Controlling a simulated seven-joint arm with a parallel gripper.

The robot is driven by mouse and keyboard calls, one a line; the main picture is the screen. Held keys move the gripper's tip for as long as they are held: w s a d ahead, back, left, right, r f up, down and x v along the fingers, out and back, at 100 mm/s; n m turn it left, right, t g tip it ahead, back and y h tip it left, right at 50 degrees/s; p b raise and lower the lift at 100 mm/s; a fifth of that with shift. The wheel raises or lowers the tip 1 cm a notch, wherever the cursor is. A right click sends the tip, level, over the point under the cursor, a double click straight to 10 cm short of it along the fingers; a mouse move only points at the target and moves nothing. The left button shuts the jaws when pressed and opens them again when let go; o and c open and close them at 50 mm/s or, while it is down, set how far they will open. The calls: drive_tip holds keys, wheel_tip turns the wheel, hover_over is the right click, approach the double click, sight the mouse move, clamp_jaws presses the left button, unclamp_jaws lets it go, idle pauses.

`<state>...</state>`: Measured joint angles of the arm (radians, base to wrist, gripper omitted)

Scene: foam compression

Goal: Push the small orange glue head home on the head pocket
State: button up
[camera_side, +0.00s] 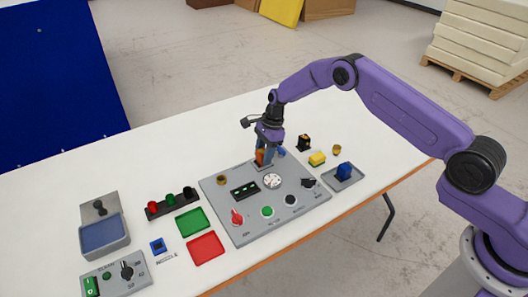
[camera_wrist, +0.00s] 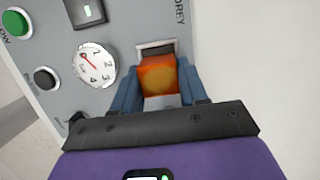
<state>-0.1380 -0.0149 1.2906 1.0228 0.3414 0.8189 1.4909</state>
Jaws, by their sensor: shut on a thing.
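The small orange glue head (camera_side: 260,157) is between the fingers of my gripper (camera_side: 266,155) at the back edge of the grey panel. In the wrist view my gripper (camera_wrist: 158,85) has its two blue fingers shut on the orange head (camera_wrist: 160,76), one on each side. The head pocket (camera_wrist: 155,48) shows as a pale-rimmed slot just beyond the head in the wrist view. The head is at the pocket, but I cannot tell how deep it sits, as my fingers and the head hide the contact.
The grey panel (camera_side: 245,212) carries a white dial (camera_side: 272,181), a red knob (camera_side: 237,217) and green and black buttons. Red and green trays lie left.

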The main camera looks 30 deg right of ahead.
drive_tip(key=o, duration=1.2)
drive_tip(key=shift+o, duration=0.2)
drive_tip(key=v, duration=1.6)
drive_tip(key=s+a+r+n, duration=0.5)
drive_tip(key=s+r+n, duration=0.2)
drive_tip(key=s, duration=0.2)
drive_tip(key=s+r+n+h, duration=0.25)
drive_tip(key=s+n, duration=0.55)
drive_tip(key=s, duration=0.6)
drive_tip(key=s+d+n, duration=0.5)
drive_tip(key=s+n, duration=0.2)
drive_tip(key=s, duration=0.5)
drive_tip(key=s+d+n, duration=0.5)
drive_tip(key=s+n, duration=0.3)
drive_tip(key=s, duration=0.3)
drive_tip(key=shift+s+n, duration=0.3)
drive_tip(key=shift+s, duration=0.05)
